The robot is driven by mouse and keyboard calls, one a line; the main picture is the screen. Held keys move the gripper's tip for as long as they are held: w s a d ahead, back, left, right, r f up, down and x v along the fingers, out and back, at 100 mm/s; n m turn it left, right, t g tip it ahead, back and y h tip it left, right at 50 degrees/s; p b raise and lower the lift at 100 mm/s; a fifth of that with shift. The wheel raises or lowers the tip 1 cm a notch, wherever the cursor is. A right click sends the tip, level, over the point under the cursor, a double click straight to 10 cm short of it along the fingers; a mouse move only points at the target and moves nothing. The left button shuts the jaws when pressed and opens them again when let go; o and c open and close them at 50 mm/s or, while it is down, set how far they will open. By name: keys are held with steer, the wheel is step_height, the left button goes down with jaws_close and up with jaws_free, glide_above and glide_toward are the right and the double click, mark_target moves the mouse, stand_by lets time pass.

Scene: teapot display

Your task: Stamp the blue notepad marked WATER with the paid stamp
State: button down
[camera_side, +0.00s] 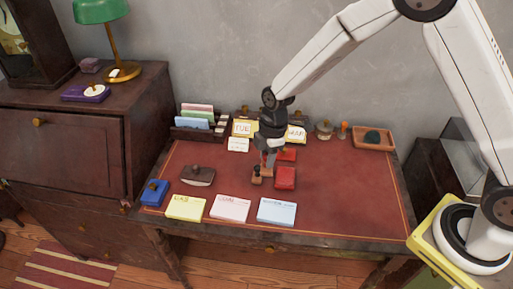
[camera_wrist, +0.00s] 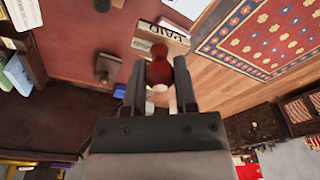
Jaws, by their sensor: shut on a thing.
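My gripper (camera_side: 268,160) points down over the middle of the desk. In the wrist view my gripper (camera_wrist: 158,75) is shut on the round red-brown knob of the paid stamp (camera_wrist: 160,47), whose wooden base reads PAID. In the side view the paid stamp (camera_side: 258,178) is just left of the red ink pad (camera_side: 285,178); I cannot tell whether it touches the desk. The blue notepad (camera_side: 276,212) lies at the desk's front, the rightmost of three pads, below the stamp in the picture. Its print is too small to read surely.
A yellow notepad (camera_side: 186,208) and a pink notepad (camera_side: 230,208) lie left of the blue one. A blue box (camera_side: 155,192) and a dark blotter (camera_side: 197,175) are at the left. Calendar blocks (camera_side: 243,128) and a wooden tray (camera_side: 373,138) line the back. The desk's right side is clear.

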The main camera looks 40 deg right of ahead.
steer(key=c, duration=1.1)
jaws_free()
steer(key=shift+c, duration=0.2)
jaws_close()
steer(key=w+d+f, duration=0.2)
steer(key=d+f, duration=0.2)
steer(key=d, duration=0.5)
steer(key=shift+d, duration=0.3)
